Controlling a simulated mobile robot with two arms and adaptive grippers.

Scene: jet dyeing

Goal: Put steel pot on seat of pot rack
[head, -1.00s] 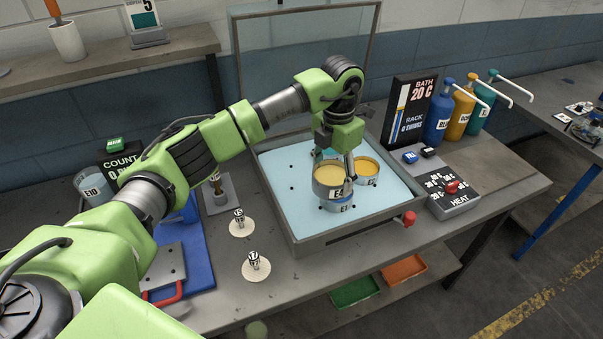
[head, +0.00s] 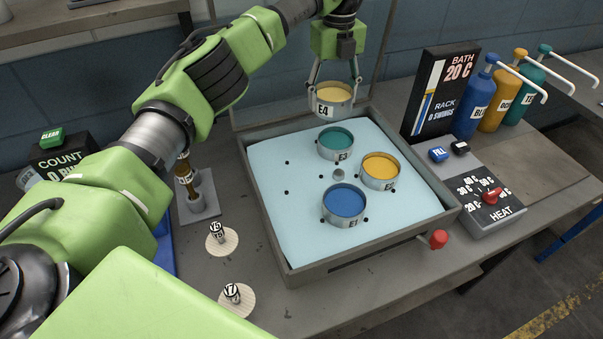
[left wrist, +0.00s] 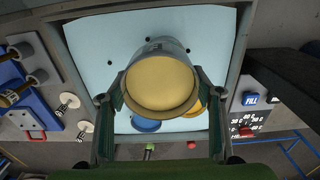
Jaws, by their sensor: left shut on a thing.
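The steel pot labelled E4 (head: 332,98) holds a yellow content. My left gripper (head: 335,84) is shut on it, one finger on each side. The pot is upright, above the back part of the pot rack. In the left wrist view the pot (left wrist: 160,85) fills the space between the fingers and hides part of the rack. The pot rack (head: 285,215) shows as a pale blue surface with dark holes in a grey basin. It carries a teal pot E3 (head: 336,143), a yellow pot E2 (head: 380,171) and a blue pot E1 (head: 344,203) around a small central knob (head: 338,175).
The basin's grey rim (head: 275,250) surrounds the rack, with a red knob (head: 438,239) at its front right. A bath display (head: 440,92), heat panel (head: 480,195) and pump bottles (head: 475,105) stand to the right. Two small labelled weights (head: 233,293) lie on discs at front left.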

